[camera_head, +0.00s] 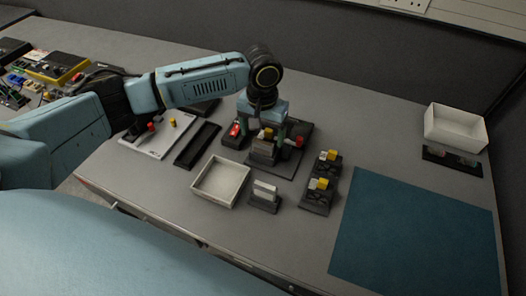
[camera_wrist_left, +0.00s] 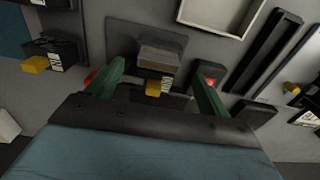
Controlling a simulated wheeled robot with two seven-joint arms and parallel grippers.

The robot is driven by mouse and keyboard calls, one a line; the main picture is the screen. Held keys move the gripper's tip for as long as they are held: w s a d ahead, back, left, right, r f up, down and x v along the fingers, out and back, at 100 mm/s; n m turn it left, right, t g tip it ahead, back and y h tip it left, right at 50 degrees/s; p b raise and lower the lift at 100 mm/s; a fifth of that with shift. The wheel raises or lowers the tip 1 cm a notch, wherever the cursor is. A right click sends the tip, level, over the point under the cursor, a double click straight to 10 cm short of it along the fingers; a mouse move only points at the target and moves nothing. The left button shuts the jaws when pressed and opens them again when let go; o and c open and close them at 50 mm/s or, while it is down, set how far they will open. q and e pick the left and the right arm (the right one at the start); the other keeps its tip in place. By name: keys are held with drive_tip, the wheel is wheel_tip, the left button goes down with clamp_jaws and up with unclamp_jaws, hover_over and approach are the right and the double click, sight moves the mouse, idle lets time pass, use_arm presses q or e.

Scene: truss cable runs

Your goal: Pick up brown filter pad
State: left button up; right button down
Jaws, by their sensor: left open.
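A small block with a brownish band, which looks like the brown filter pad (camera_wrist_left: 158,65), sits in a dark holder on a dark square plate (camera_wrist_left: 120,38). In the head view the block (camera_head: 263,150) shows just below my left gripper (camera_head: 268,140). In the left wrist view my left gripper (camera_wrist_left: 160,74) is open, with one green finger on each side of the block. I cannot tell whether either finger touches it. A yellow piece (camera_wrist_left: 154,88) sits on the near side of the block. My right gripper is not in view.
A white open tray (camera_head: 221,182) and a small holder with white pieces (camera_head: 265,193) stand in front. A black fixture with yellow parts (camera_head: 321,182) is to the right. A teal mat (camera_head: 415,235) and a white bin (camera_head: 456,128) lie farther right. Grey table between them is clear.

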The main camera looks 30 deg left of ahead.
sight(262, 144)
use_arm(q)
drive_tip(key=f, duration=0.3)
drive_tip(key=shift+s+d+f+b, duration=0.1)
drive_tip(key=shift+s+f+b, duration=0.2)
drive_tip(key=shift+s+f, duration=0.1)
drive_tip(key=shift+f, duration=0.6)
drive_tip(key=shift+c, duration=0.4)
drive_tip(key=c, duration=1)
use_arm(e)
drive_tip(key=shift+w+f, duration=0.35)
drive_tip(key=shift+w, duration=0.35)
